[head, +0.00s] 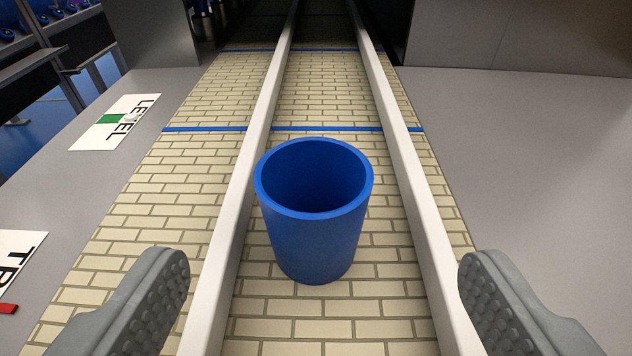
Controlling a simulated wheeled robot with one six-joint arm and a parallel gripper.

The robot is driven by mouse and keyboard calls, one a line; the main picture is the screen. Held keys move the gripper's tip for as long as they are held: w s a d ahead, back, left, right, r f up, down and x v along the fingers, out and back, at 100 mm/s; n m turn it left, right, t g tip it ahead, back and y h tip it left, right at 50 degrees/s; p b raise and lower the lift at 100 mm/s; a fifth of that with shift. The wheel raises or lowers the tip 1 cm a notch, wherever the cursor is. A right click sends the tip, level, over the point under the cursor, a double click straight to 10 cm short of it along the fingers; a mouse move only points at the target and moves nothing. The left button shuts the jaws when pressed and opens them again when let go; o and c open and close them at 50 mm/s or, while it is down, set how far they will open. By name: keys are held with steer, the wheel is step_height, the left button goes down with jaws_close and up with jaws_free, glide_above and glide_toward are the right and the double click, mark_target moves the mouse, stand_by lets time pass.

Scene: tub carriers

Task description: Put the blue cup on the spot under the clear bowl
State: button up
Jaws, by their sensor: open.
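The blue cup (315,245) stands upright, mouth up, on the brick-patterned belt between two pale rails, near the middle of the head view. It looks empty as far as I can see into it. My gripper (325,285) is open, with one grey ribbed finger at the lower left and the other at the lower right. The fingers are wide apart, one on each side of the cup, and neither touches it. No clear bowl shows in this view.
A left rail (255,150) and a right rail (400,165) run away from me beside the cup. A blue line (215,129) crosses the belt behind it. Grey flat surfaces flank the belt; the left one bears white printed cards (115,122). A dark opening lies at the far end.

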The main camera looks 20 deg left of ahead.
mark_target(316, 154)
steer(key=shift+a+x, duration=0.15)
steer(key=shift+x, duration=1.7)
steer(key=shift+a+x, duration=0.1)
steer(key=shift+x, duration=1.7)
steer(key=shift+s, duration=0.1)
steer(key=c, duration=1.1)
steer(key=shift+c, duration=0.2)
step_height(316, 154, up, 10)
